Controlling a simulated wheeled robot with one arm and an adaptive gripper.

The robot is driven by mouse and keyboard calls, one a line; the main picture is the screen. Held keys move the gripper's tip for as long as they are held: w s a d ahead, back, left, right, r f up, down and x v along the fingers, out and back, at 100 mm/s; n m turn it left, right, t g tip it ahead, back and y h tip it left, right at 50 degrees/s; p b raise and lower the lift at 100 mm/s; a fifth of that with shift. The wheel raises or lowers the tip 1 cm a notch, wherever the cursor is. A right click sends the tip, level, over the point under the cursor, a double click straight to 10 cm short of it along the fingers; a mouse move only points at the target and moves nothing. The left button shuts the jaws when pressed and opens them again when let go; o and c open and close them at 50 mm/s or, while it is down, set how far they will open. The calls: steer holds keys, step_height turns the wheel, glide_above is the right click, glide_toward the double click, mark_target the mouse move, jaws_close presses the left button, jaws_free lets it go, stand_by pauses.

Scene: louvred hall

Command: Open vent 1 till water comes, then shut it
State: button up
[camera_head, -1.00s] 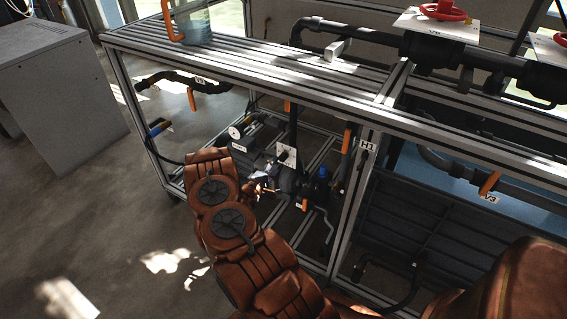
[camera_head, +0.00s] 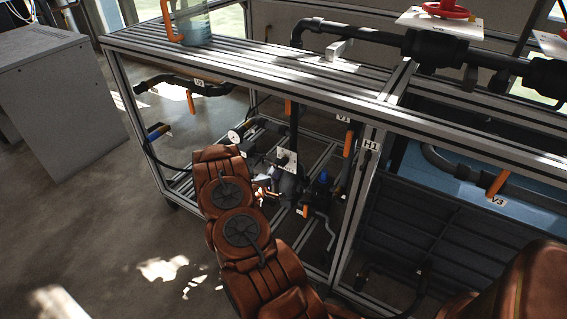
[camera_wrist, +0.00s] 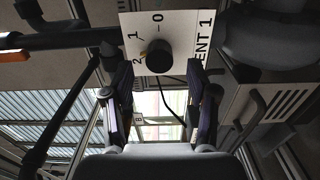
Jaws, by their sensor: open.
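The vent 1 plate (camera_wrist: 182,24) is white, lettered "ENT 1" where it shows, and marked 0, 1 and 2 around a round dark knob (camera_wrist: 158,57). My gripper (camera_wrist: 152,72) is open, with one finger on each side of the picture below the plate. The knob lies between the fingertips in the picture, and I see no finger closed on it. In the head view the plate (camera_head: 286,162) is small, low inside the frame, with my gripper (camera_head: 268,187) just below and left of it. No water is visible. The start of the plate's lettering is hidden.
The metal frame's top rails (camera_head: 250,58) run above my arm. A clear jug (camera_head: 194,25) with an orange handle stands on top. Orange-handled valves hang from pipes, one labelled V3 (camera_head: 497,184). A dark pipe (camera_wrist: 40,42) crosses left of the plate. Open floor lies at left.

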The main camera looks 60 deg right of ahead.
mark_target(282, 164)
steer(key=d, duration=0.2)
steer(key=shift+w+d, duration=0.1)
steer(key=shift+d, duration=0.2)
steer(key=shift+d+p, duration=0.4)
steer(key=shift+d, duration=0.5)
steer(key=shift+c, duration=0.4)
jaws_close()
